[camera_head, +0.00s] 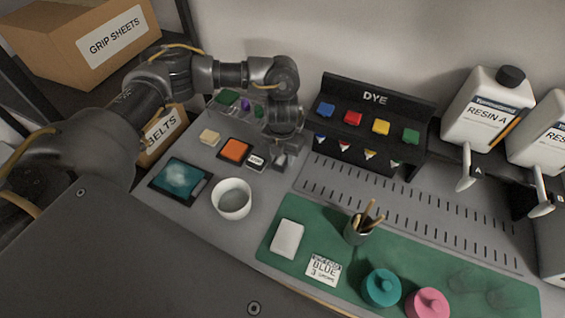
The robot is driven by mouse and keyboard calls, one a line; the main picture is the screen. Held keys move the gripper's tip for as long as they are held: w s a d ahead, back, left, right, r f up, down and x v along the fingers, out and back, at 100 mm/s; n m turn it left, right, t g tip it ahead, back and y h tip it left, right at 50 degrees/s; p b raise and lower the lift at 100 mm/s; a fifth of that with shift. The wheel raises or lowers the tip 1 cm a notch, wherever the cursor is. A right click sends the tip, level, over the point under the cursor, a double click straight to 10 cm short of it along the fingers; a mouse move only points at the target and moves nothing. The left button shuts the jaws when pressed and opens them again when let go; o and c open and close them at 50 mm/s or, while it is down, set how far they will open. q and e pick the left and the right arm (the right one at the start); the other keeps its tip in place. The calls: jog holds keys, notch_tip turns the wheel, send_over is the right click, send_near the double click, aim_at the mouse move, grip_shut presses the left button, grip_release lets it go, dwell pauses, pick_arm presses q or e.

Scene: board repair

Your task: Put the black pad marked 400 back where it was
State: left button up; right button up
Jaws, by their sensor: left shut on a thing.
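A small black pad (255,162) with a white label shows beside the orange pad, at the fingers of my left gripper. The label is too small to read surely, but this looks like the pad marked 400. My left gripper (279,160) points down, shut on the black pad at its right side. I cannot tell whether the pad touches the table. My right gripper is not in view.
A white bowl (232,199) and a dark tablet (181,179) stand in front. Behind the gripper is a tray with green and purple pieces (228,98). The black dye rack (374,96) stands to the right. The slotted grey surface (400,205) is mostly bare.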

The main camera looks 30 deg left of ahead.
aim_at(282, 163)
pick_arm(q)
jog(key=shift+w+f, duration=0.1)
jog(key=shift+f, duration=0.15)
notch_tip(282, 163, down, 3)
jog(key=shift+w+a+f, duration=0.1)
jog(key=shift+w+a, duration=0.05)
jog(key=shift+f, duration=0.2)
jog(key=o, duration=1.1)
